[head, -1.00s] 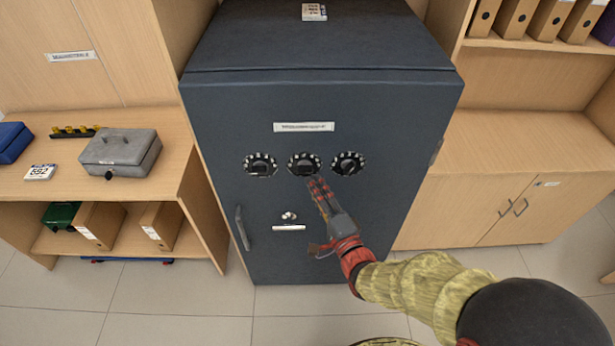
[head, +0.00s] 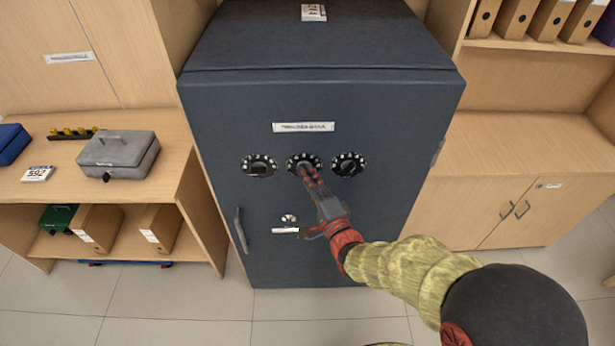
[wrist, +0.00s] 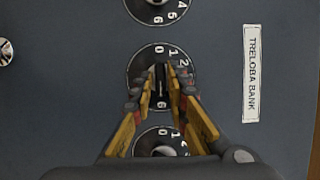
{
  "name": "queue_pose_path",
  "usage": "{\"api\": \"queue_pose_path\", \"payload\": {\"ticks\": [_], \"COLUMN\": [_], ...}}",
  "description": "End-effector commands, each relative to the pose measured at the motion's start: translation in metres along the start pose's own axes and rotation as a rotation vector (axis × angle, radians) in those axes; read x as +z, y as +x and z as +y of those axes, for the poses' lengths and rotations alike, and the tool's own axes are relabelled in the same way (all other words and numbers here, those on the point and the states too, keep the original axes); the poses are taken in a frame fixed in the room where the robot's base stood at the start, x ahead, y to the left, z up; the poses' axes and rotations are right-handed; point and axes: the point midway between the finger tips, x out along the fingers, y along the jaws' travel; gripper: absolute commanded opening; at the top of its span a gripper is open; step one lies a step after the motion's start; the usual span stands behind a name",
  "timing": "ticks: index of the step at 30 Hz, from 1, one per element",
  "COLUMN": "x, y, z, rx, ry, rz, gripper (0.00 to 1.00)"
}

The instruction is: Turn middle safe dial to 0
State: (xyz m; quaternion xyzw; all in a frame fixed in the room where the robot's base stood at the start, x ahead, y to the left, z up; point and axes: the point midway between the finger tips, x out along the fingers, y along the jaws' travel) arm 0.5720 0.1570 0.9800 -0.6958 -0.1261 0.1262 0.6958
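The middle safe dial (head: 297,160) is a black disc with white numbers around a narrow black knob, on the dark blue safe door (head: 370,220). My gripper (head: 306,171) reaches it from below right, its fingertips at the knob. In the wrist view, the middle dial (wrist: 147,56) is sideways to the door label, with its 0 near the top. My gripper's yellow and black fingers (wrist: 161,88) stand apart on both sides of the upright knob. A slim gap shows beside the knob; contact is unclear. Fingers hide part of the dial's numbers.
The left dial (head: 258,165) and right dial (head: 348,164) sit close on either side. A white label (head: 304,127) is above, a key lock (head: 289,218) below, and a door handle (head: 242,229) at lower left. Wooden shelves flank the safe.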

Motion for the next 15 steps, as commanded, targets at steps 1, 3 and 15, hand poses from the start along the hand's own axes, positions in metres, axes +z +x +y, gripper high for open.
{"api": "queue_pose_path", "payload": {"ticks": [1,3,15], "x": [0.0000,0.0000,0.0000], "y": [0.0000,-0.0001,-0.0002], "z": [0.0000,0.0000,0.0005], "rx": [0.000,0.000,0.001], "ry": [0.000,0.000,0.000], "rz": [0.000,0.000,0.000], "gripper": [0.11,0.07,0.00]}}
